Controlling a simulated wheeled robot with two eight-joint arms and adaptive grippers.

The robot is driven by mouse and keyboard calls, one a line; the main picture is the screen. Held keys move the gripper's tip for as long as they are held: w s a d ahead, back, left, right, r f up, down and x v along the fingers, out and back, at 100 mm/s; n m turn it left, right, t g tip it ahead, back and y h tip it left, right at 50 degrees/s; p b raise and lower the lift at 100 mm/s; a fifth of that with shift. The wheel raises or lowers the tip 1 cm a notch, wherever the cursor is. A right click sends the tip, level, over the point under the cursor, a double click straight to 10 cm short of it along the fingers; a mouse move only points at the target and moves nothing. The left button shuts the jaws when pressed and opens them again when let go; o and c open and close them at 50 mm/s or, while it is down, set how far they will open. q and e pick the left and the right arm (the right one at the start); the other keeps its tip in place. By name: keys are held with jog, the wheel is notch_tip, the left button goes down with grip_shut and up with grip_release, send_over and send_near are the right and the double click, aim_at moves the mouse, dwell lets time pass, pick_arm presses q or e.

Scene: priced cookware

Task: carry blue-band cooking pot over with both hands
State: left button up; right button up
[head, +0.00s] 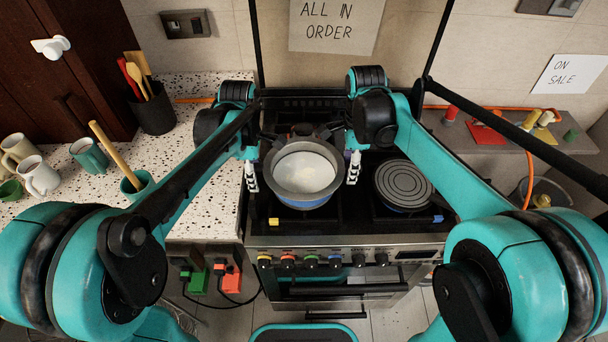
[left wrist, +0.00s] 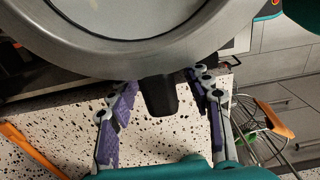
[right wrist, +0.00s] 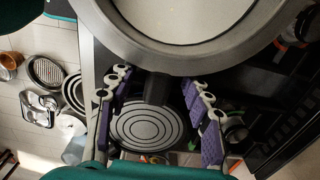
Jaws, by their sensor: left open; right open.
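The blue-band cooking pot (head: 303,200) stands on the stove's left side, with a wide grey rim and pale contents. Its rim (left wrist: 140,50) fills the top of the left wrist view, and the pot also shows in the right wrist view (right wrist: 185,65). My left gripper (head: 250,178) is at the pot's left side, open, its purple-padded fingers on either side of a black handle (left wrist: 160,97). My right gripper (head: 353,168) is at the right side, open, its fingers on either side of the other black handle (right wrist: 157,90). Neither gripper visibly grips a handle.
A ringed round piece with a blue side (head: 403,184) sits on the stove's right side. The speckled counter (head: 200,210) at left carries mugs (head: 38,176) and a dark utensil holder (head: 153,112). A grey counter (head: 480,135) at right holds small coloured items.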

pick_arm(q)
jog(key=shift+f, duration=0.55)
pick_arm(e)
jog(key=shift+f, duration=0.6)
pick_arm(q)
grip_shut()
pick_arm(e)
grip_shut()
